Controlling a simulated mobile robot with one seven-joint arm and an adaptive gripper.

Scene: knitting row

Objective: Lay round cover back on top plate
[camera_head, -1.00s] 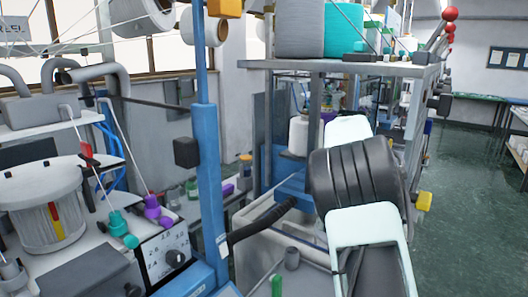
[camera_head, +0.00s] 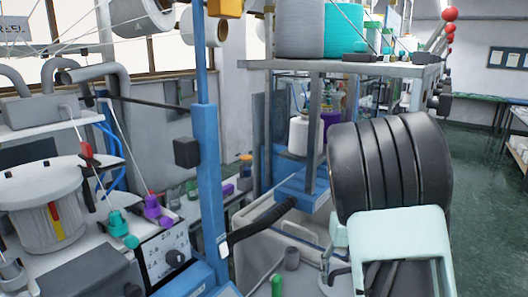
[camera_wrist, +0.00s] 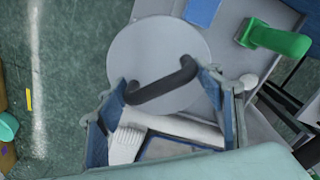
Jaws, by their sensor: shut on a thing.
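The round cover (camera_wrist: 158,42) is a flat grey disc with a black bar handle (camera_wrist: 160,84) across it, seen in the wrist view. My gripper (camera_wrist: 164,83) has its blue fingers at the two ends of the handle and is shut on it. The disc lies beyond the fingers, partly over a light grey plate (camera_wrist: 268,12) and partly against the floor. I cannot tell whether the disc touches the plate or which surface is the top plate. In the head view my arm hides the gripper and cover.
A green handle (camera_wrist: 275,38) sits on the grey plate to the right of the cover. Floor is open at right.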

